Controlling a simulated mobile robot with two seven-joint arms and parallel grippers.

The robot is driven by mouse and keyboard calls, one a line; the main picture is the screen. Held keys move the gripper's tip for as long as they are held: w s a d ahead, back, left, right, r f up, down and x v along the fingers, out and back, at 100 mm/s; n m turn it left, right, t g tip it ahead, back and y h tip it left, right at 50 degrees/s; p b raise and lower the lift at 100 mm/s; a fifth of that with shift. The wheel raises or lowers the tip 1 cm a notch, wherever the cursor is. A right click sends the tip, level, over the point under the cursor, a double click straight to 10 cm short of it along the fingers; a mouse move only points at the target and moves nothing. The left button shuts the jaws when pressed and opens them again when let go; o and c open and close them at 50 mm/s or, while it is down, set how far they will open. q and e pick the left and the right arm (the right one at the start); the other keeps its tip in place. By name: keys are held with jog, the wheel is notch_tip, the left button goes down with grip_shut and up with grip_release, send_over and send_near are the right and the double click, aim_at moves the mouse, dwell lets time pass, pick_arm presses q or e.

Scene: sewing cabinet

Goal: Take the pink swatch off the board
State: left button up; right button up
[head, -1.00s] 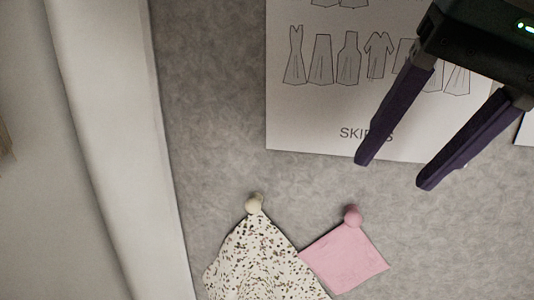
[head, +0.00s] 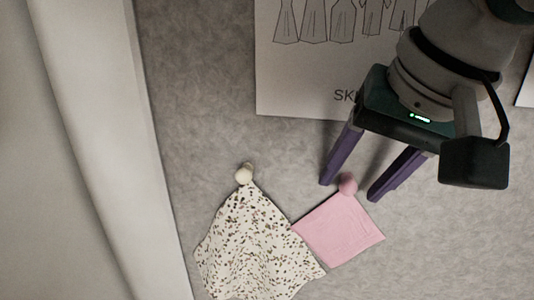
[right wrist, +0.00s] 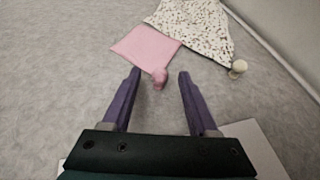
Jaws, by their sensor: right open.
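The pink swatch (head: 338,230) hangs by one corner from a round pink pin (head: 347,184) on the grey felt board (head: 205,105). My right gripper (head: 347,191) is open and empty, its purple fingers pointing down on either side of the pin in the head view. In the right wrist view the pink pin (right wrist: 159,77) shows between the fingertips (right wrist: 159,73), with the pink swatch (right wrist: 146,47) just beyond them. I cannot tell whether the fingers touch the pin. My left gripper is not in view.
A speckled cloth (head: 255,245) hangs from a cream pin (head: 244,174) close to the left of the pink swatch, their edges meeting. A paper sheet with dress drawings (head: 290,75) is above. A pale frame edge (head: 95,120) runs along the left.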

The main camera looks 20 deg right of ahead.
jog(key=shift+c, duration=0.4)
grip_shut()
jog(key=shift+s+a+b, duration=0.2)
jog(key=shift+s+a, duration=0.25)
jog(key=shift+s, duration=0.15)
jog(key=shift+s+a+b, duration=0.15)
jog(key=shift+s+a, duration=0.25)
jog(key=shift+s, duration=0.2)
jog(key=shift+s+a, duration=0.1)
jog(key=s+a+p, duration=0.5)
jog(key=s+p, duration=0.2)
jog(key=s, duration=0.1)
jog(key=shift+a, duration=0.35)
